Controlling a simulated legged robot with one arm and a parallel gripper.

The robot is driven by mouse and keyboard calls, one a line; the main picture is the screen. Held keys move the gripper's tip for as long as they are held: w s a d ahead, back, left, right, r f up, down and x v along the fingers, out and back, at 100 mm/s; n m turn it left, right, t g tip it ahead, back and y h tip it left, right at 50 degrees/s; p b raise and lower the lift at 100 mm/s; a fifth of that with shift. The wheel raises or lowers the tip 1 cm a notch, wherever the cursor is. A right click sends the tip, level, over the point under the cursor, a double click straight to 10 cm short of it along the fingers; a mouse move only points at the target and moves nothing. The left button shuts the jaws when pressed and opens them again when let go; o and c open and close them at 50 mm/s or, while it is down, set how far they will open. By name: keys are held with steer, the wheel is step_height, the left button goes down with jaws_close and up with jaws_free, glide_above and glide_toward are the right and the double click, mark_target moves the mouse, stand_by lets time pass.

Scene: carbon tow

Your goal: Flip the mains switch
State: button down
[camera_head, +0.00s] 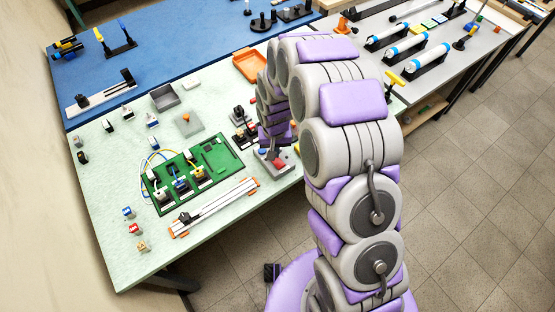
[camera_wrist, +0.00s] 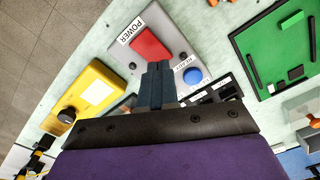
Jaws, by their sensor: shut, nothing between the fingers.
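The mains switch is a red rocker (camera_wrist: 150,45) set in a grey box (camera_wrist: 178,35) with a POWER label, in the wrist view. A blue round button (camera_wrist: 193,76) sits on the same box beside a small label. My gripper (camera_wrist: 158,66) is shut and empty. Its dark fingertips overlap the lower edge of the red rocker in the picture; I cannot tell whether they touch it. In the head view the red rocker (camera_head: 279,164) shows at the front right of the pale green table, with my gripper (camera_head: 274,152) right above the box and partly hidden by my arm.
A yellow meter with a black dial (camera_wrist: 98,92) lies left of the box in the wrist view. A green board (camera_wrist: 270,45) lies to the right. In the head view, a rail with orange ends (camera_head: 215,207) and an orange tray (camera_head: 250,65) share the table.

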steer(key=shift+r+p, duration=0.8)
steer(key=shift+r, duration=1.65)
steer(key=shift+r, duration=0.1)
steer(key=s+d+r, duration=0.4)
steer(key=s+r, duration=0.2)
steer(key=r, duration=0.1)
steer(key=s+d+r, duration=0.4)
steer(key=s+r, duration=0.1)
steer(key=r, duration=0.3)
steer(key=s+d+r, duration=0.2)
steer(key=s, duration=0.5)
steer(key=s+d+r+g, duration=0.1)
steer(key=s+d+r, duration=0.1)
steer(key=s, duration=0.5)
steer(key=s+d+r, duration=0.2)
steer(key=s+r, duration=0.1)
steer(key=s, duration=0.4)
steer(key=shift+s+r+m+g, duration=0.15)
steer(key=shift+r+m+g, duration=0.15)
steer(key=shift+r+g, duration=0.1)
